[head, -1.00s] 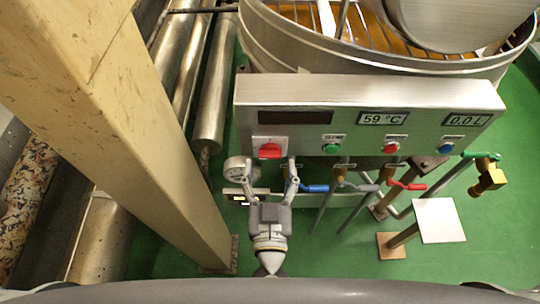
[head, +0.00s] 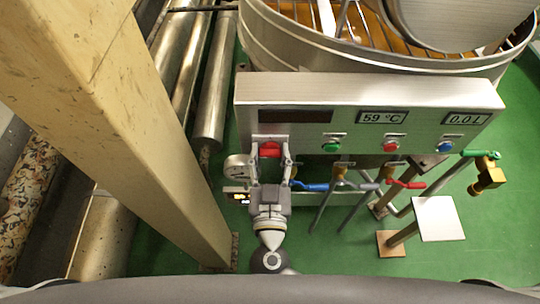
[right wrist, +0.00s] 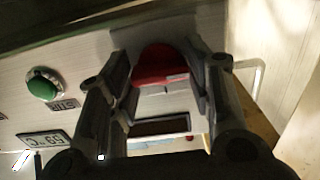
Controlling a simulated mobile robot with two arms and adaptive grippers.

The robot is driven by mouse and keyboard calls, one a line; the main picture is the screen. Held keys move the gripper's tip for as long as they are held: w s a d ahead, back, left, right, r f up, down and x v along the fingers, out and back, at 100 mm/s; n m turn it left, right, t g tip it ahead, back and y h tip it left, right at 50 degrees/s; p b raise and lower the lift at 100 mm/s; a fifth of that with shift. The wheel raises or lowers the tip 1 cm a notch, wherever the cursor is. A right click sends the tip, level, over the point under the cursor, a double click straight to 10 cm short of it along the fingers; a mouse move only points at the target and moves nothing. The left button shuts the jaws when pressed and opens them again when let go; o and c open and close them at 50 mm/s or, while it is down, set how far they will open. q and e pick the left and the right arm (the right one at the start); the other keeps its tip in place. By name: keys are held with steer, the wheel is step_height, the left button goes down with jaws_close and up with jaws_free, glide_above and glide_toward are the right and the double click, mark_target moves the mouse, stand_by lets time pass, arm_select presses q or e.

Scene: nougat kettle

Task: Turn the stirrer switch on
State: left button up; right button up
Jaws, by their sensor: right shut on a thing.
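The red rotary switch (head: 270,149) sits at the left end of the steel control panel (head: 400,92), on a pale plate. My right gripper (head: 271,158) is at the panel front, with one finger on each side of the switch, shut on it. In the right wrist view the red knob (right wrist: 160,66) shows between the two fingers (right wrist: 163,82). The knob's exact angle is hard to tell. My left gripper is not in view.
Green (head: 331,147), red (head: 391,146) and blue (head: 446,147) buttons line the panel, under a 59 °C display (head: 382,117). Valves with blue (head: 312,187) and red (head: 407,184) levers are below. A thick beige post (head: 130,130) stands at left, close to my arm.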

steer(key=shift+r+m+p, duration=0.1)
steer(key=shift+m+p, duration=1.3)
steer(key=shift+m, duration=0.3)
steer(key=m+p, duration=0.1)
steer(key=m, duration=0.2)
steer(key=shift+m, duration=0.4)
steer(key=m, duration=0.2)
steer(key=shift+m, duration=0.4)
steer(key=m, duration=0.2)
steer(key=shift+f+m, duration=0.2)
steer(key=shift+m, duration=0.1)
steer(key=m, duration=0.5)
steer(key=shift+d, duration=0.1)
steer(key=shift+m+b, duration=0.3)
steer(key=o, duration=1)
